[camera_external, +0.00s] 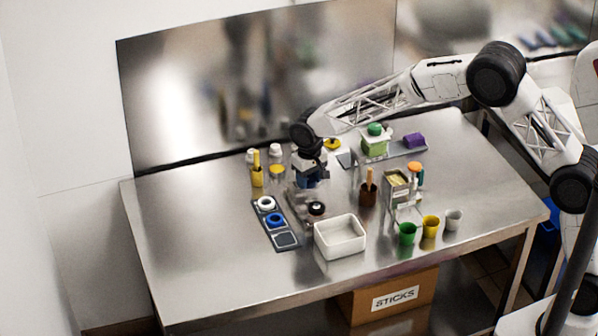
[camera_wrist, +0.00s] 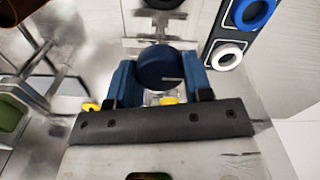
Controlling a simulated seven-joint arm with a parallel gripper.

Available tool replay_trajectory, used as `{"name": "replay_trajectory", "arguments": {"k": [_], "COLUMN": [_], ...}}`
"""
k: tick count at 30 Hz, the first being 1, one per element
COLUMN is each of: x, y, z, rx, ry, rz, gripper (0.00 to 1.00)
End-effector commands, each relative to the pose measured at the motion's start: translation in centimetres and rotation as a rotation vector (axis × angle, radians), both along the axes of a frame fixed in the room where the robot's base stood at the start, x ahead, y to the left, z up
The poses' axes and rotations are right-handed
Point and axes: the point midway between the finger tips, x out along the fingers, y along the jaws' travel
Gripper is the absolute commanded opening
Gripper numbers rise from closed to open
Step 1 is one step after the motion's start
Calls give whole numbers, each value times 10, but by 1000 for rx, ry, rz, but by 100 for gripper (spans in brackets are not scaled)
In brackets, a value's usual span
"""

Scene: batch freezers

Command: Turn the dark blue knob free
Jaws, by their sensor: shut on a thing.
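The dark blue knob (camera_wrist: 161,68) is round with a pale line on its top. In the wrist view it sits between the two blue fingers of my gripper (camera_wrist: 160,80). The fingers are shut on its left and right sides. In the external view my gripper (camera_external: 311,181) points down over the steel stand (camera_external: 299,203) at the middle of the table. The knob is mostly hidden there by my gripper.
A panel with a white ring and a blue ring (camera_external: 275,220) lies left of the stand. A white bin (camera_external: 340,237) stands in front. A dark brown cup (camera_external: 368,193) with a stick and a metal frame (camera_external: 398,186) stand to the right. The table's front left is clear.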

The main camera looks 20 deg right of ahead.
Motion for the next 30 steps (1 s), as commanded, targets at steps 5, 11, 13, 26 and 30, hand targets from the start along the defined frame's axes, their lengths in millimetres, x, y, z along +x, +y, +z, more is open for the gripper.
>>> {"name": "replay_trajectory", "arguments": {"k": [5, 11, 13, 26, 30], "x": [0, 0, 0, 0, 0], "y": [0, 0, 0, 0, 0], "z": [1, 1, 0, 8, 22], "rx": [1, 1, 0, 1, 1], "ry": [-1, -1, -1, -2, -2], "rz": [0, 1, 1, 1, 1], "gripper": [23, 69, 72, 72, 72]}}
